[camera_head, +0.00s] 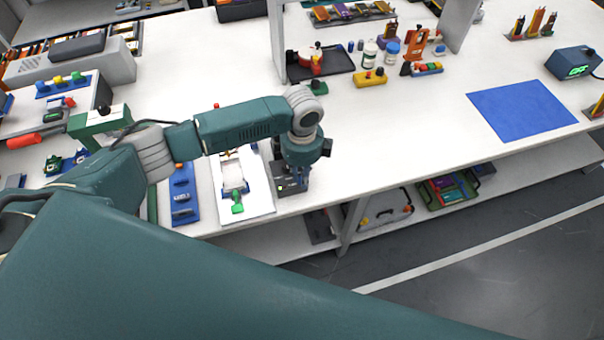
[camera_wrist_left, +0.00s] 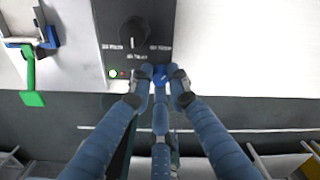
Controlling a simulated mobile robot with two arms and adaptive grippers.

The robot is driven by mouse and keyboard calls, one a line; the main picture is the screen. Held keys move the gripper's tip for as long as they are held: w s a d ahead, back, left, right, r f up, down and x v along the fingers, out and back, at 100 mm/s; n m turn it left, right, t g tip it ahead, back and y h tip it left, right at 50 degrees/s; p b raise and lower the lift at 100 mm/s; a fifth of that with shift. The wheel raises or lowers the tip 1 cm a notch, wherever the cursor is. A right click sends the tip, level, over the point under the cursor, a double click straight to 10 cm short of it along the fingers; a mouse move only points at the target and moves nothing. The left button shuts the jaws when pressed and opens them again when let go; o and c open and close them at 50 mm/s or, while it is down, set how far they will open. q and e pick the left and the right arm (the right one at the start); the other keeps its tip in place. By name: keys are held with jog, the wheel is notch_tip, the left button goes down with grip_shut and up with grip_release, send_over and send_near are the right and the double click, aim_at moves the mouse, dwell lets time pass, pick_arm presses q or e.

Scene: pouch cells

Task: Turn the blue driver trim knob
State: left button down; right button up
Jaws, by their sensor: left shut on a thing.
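The dark control box (camera_wrist_left: 107,38) fills the upper middle of the left wrist view. It has a large black dial (camera_wrist_left: 133,32), small white labels and a lit green lamp (camera_wrist_left: 113,73). The blue knob (camera_wrist_left: 160,74) is at the box's near edge, partly covered by my fingers. My left gripper (camera_wrist_left: 160,78) is shut on the blue knob, with fingertips on both sides of it. In the head view, the same box (camera_head: 291,186) stands near the table's front edge under my left gripper (camera_head: 304,160), and the knob is hidden there. My right gripper is not in view.
A white board with a green-handled clamp (camera_head: 237,208) lies left of the box. A blue strip fixture (camera_head: 183,195) lies farther left. Bottles, a tray and a blue mat (camera_head: 522,108) are farther back and right. The table front right of the box is clear.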

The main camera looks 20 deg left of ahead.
pick_arm(q)
jog(key=shift+m, duration=0.3)
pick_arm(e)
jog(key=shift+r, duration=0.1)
pick_arm(q)
jog(key=c, duration=1.6)
grip_release()
jog(key=shift+c, duration=0.2)
jog(key=shift+r, duration=0.15)
notch_tip(320, 180, up, 12)
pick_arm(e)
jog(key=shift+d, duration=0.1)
